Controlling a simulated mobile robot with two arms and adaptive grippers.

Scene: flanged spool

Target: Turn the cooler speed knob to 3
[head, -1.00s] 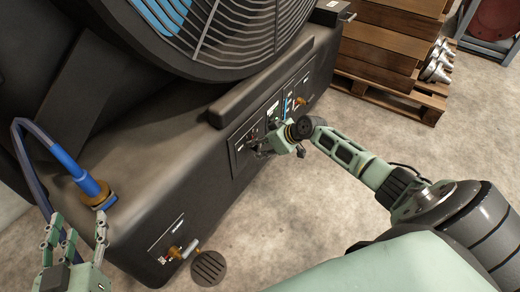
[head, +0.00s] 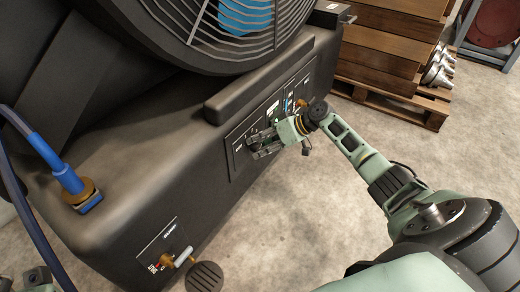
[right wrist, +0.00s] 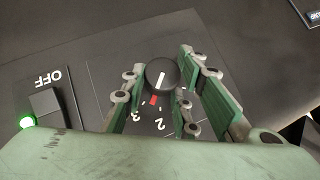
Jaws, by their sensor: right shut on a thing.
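The speed knob (right wrist: 162,77) is round and black, with a white line and a red mark at its lower edge. In the right wrist view the printed 3 and 2 appear upside down below it, and the red mark points between them. My right gripper (head: 256,146) is at the cooler's front panel, its fingers (right wrist: 160,88) on both sides of the knob and shut on it. The cooler (head: 130,190) is a large dark housing with a round fan grille. Of my left gripper (head: 24,280), only tips show at the bottom left corner; its opening is unclear.
An OFF switch (right wrist: 45,102) with a lit green lamp is left of the knob in the wrist view. A blue hose (head: 55,160) joins the cooler at left. A brass tap (head: 183,257) juts out low in front.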

